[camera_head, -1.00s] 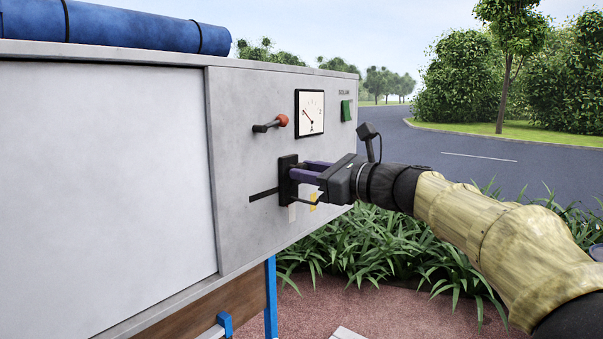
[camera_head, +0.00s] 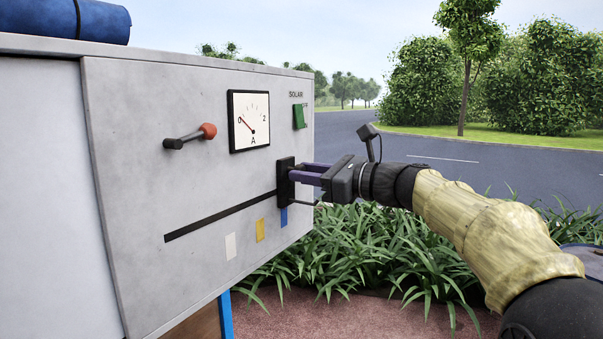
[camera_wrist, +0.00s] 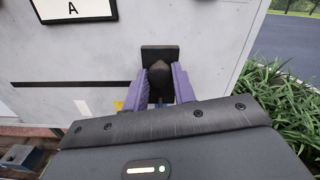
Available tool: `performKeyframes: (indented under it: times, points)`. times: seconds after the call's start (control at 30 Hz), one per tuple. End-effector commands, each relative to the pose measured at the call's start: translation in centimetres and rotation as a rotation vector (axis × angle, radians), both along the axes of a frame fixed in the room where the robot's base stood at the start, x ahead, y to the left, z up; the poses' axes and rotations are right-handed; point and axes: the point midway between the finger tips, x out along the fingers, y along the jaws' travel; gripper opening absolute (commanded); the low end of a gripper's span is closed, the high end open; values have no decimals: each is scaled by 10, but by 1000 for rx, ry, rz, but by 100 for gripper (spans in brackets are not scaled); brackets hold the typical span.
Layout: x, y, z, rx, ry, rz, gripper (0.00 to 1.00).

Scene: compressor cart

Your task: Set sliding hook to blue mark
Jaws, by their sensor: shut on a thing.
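The sliding hook, a black plate with a protruding part (camera_head: 285,183), sits at the right end of the dark slot (camera_head: 220,216) on the grey panel. In the head view it stands above the blue mark (camera_head: 284,217), whose upper end meets the plate's lower edge. A yellow mark (camera_head: 260,230) and a white mark (camera_head: 230,246) lie to the left below the slot. My gripper (camera_head: 300,175) is shut on the hook. In the wrist view its purple fingers (camera_wrist: 160,85) flank the hook's dark rounded part (camera_wrist: 160,77); the blue mark is mostly hidden there.
A red-tipped lever (camera_head: 207,131), a gauge (camera_head: 249,121) and a green switch (camera_head: 299,117) are on the panel above the slot. A blue roll (camera_head: 105,20) lies on top of the cart. Plants (camera_head: 390,255) grow beside the panel's right edge.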

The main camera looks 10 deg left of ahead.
Motion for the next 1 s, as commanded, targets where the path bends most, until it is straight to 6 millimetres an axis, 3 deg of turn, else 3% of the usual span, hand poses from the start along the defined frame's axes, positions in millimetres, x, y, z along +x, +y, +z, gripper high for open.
performKeyframes:
  times: [0.33,0.37,0.47,0.77,1.0]
  points:
    - [2,-2,-1,-2,2,-4,0]
    - [2,-2,-1,-2,2,-4,30]
    - [1,-1,-1,-1,2,-2,48]
    - [0,1,-1,0,0,2,48]
    - [-8,-20,-3,0,-1,-2,48]
